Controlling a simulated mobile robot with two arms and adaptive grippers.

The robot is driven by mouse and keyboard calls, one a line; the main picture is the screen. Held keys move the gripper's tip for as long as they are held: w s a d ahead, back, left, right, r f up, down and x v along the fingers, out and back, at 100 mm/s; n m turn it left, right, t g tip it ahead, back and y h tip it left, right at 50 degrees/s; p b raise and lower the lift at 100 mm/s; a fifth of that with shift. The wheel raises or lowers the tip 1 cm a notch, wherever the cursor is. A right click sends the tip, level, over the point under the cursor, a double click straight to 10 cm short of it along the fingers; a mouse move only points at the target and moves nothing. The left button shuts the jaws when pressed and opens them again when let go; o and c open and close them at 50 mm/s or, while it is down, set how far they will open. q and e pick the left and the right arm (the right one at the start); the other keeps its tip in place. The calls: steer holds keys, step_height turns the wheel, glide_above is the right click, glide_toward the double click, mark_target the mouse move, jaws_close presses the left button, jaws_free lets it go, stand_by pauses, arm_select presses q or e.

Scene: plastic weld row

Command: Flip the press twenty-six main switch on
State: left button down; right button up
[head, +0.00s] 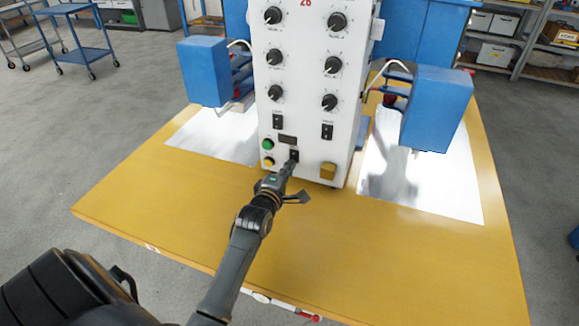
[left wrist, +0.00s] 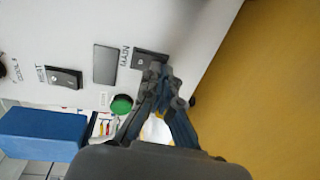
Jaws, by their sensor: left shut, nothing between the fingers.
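The white control panel (head: 306,105) marked 26 stands on the yellow table. Its main switch (head: 294,154) is a small black rocker low on the panel, below a dark display window. In the left wrist view the switch (left wrist: 149,57) sits beside the label MAIN. My left gripper (head: 289,168) is shut and empty, its fingertips at the edge of the switch. The fingertips (left wrist: 160,72) partly cover the switch in the left wrist view. I cannot tell whether they touch it, or which way the rocker is tilted. My right gripper is out of view.
A green button (head: 268,144) and a yellow button (head: 268,162) lie just left of the switch. Two more black rockers and several knobs are higher up. Blue press heads (head: 436,108) flank the panel. The table front (head: 380,260) is clear.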

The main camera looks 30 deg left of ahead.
arm_select(q)
steer(key=shift+w+a, duration=0.1)
steer(key=shift+w, duration=0.3)
steer(key=shift+w+f+b, duration=0.1)
steer(key=shift+f+b, duration=0.25)
steer(key=shift+b, duration=0.25)
steer(key=shift+w+r+t, duration=0.1)
steer(key=shift+r+t, duration=0.15)
steer(key=shift+t, duration=0.05)
